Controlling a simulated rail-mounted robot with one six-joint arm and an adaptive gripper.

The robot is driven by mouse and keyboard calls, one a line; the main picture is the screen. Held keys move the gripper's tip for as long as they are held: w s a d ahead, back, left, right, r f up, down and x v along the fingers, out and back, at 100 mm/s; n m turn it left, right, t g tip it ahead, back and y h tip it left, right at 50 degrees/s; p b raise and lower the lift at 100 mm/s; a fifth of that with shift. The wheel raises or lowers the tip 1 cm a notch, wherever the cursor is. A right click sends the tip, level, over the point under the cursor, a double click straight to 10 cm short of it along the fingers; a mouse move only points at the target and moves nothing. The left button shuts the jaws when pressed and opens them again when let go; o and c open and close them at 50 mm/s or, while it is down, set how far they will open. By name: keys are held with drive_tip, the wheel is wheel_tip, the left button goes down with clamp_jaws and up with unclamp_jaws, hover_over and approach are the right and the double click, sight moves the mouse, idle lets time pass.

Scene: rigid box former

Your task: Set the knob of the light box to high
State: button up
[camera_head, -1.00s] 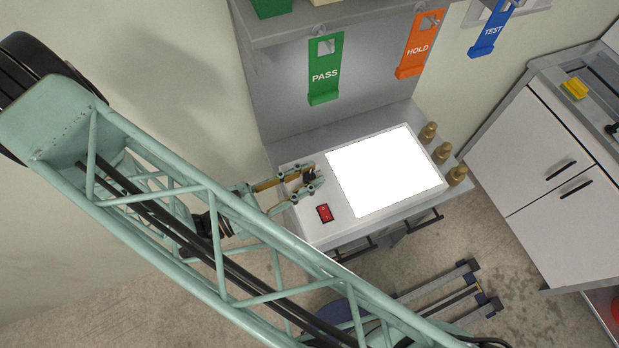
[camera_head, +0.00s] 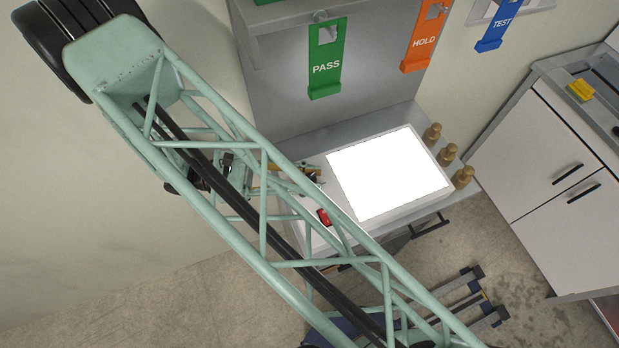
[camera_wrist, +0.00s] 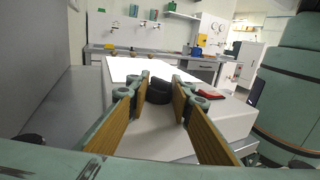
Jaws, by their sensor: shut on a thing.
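The light box (camera_head: 318,240) is a white box with a brightly lit panel (camera_head: 388,172) on the bench. Its black knob (camera_wrist: 160,91) sits between my fingertips in the wrist view; its pointer setting cannot be read. A red switch (camera_head: 324,217) is on the box near the knob, and it also shows in the wrist view (camera_wrist: 209,95). My gripper (camera_wrist: 160,93) is shut on the knob. In the head view my arm partly covers the box and the gripper (camera_head: 312,180).
Several brass weights (camera_head: 447,154) stand right of the lit panel. Green PASS (camera_head: 326,62), orange HOLD (camera_head: 420,40) and blue TEST (camera_head: 496,30) tags hang behind. A white cabinet (camera_head: 540,150) stands at the right.

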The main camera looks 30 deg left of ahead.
idle(0.3)
drive_tip(key=o, duration=0.6)
drive_tip(key=shift+c, duration=0.2)
drive_tip(key=shift+a, duration=0.1)
drive_tip(key=shift+v, duration=3.6)
drive_tip(key=shift+o, duration=0.2)
